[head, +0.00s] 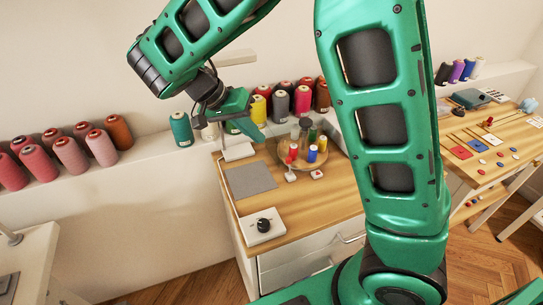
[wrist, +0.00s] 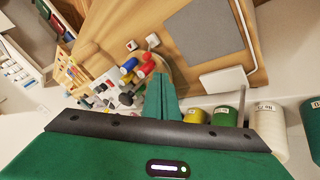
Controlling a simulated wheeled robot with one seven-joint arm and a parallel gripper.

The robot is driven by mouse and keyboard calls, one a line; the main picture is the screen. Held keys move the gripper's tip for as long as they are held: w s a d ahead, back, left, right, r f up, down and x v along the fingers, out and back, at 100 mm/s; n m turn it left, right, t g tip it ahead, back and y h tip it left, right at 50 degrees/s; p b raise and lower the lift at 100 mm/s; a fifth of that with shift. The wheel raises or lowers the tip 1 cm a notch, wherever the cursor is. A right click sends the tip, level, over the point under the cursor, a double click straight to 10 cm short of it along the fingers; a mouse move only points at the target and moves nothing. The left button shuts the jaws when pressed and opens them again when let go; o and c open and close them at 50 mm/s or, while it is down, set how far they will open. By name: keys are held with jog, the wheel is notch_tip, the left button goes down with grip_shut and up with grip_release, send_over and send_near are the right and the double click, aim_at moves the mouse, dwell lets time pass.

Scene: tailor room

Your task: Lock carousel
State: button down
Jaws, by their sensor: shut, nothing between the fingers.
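The carousel (head: 302,165) is a round wooden turntable on the wooden cabinet, holding several small spools, red, blue, yellow and green, plus dark grey posts. It shows partly behind my fingers in the wrist view (wrist: 163,62). Two small white blocks with red marks sit at its front edge, a left one (head: 290,177) and a right one (head: 317,174). I cannot tell whether either is a lock. My gripper (head: 257,134) is shut and empty, in the air to the left of the carousel and above the back of the cabinet. Its fingertips (wrist: 162,80) overlap the carousel's edge in the wrist view.
A grey mat (head: 250,179) and a white box with a black knob (head: 264,226) lie on the cabinet's left side. Large thread cones (head: 302,100) line the shelf behind. Another table (head: 497,165) with small coloured pieces stands at the right.

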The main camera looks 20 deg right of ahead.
jog(key=shift+t+h, duration=0.3)
jog(key=a, duration=0.2)
jog(key=a+f, duration=0.1)
jog(key=a, duration=0.1)
jog(key=shift+w, duration=0.1)
jog(key=x, duration=1)
jog(key=shift+s+d+r, duration=0.15)
jog(key=shift+s+d, duration=0.2)
jog(key=shift+d, duration=0.1)
jog(key=shift+s+d+r, duration=0.15)
jog(key=shift+s+d, duration=0.15)
jog(key=shift+d, duration=0.2)
jog(key=shift+s+d+r, duration=0.1)
jog(key=shift+s+d, duration=0.3)
jog(key=shift+d, duration=0.25)
